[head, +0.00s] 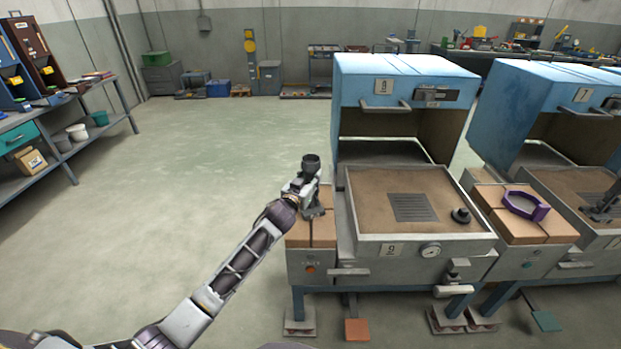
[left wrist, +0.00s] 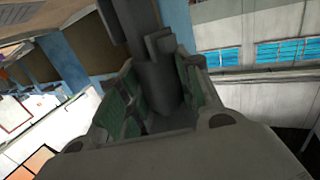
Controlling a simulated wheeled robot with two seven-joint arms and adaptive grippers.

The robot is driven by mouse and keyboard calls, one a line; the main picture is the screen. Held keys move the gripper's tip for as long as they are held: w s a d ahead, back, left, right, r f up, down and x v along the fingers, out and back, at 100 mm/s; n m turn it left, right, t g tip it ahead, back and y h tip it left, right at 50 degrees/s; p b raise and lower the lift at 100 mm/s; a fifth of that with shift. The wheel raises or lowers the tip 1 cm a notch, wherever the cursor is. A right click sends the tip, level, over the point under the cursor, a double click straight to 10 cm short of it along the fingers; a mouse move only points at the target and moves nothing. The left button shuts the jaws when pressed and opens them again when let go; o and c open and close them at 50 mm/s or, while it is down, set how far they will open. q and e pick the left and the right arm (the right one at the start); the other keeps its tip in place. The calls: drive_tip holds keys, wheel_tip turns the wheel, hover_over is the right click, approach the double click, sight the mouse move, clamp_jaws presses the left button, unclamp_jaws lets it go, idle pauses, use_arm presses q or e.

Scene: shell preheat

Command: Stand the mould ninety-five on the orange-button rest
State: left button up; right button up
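My left gripper (head: 311,190) is at the left rest (head: 298,232), the one with an orange button on its front. It is shut on a dark grey piece with a round knob on top (head: 311,163), which I take to be the mould. In the left wrist view the green-padded fingers (left wrist: 155,95) lie on both sides of this grey piece (left wrist: 158,82). No number on it can be read. The piece is over the rest's tan top; whether its foot touches is hidden by the gripper. My right gripper is not in view.
A shelf bench stands far left; the floor between is clear.

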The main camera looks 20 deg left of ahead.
use_arm(q)
drive_tip(key=shift+o, duration=1.1)
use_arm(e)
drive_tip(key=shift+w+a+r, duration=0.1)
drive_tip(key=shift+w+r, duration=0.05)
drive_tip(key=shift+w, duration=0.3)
use_arm(q)
drive_tip(key=shift+r, duration=0.1)
drive_tip(key=shift+r, duration=0.1)
drive_tip(key=shift+s, duration=0.7)
drive_tip(key=shift+s+a, duration=0.15)
drive_tip(key=shift+s, duration=0.7)
drive_tip(key=shift+s+a, duration=0.15)
drive_tip(key=shift+s, duration=0.7)
drive_tip(key=shift+s+a+r+p, duration=0.1)
drive_tip(key=shift+s+a, duration=0.05)
drive_tip(key=shift+s, duration=1.05)
drive_tip(key=shift+s+a+r+p, duration=0.1)
drive_tip(key=shift+s+p, duration=0.05)
drive_tip(key=shift+s, duration=1)
drive_tip(key=shift+s+a+r+p, duration=0.1)
drive_tip(key=shift+s+a, duration=0.05)
drive_tip(key=shift+s, duration=1.05)
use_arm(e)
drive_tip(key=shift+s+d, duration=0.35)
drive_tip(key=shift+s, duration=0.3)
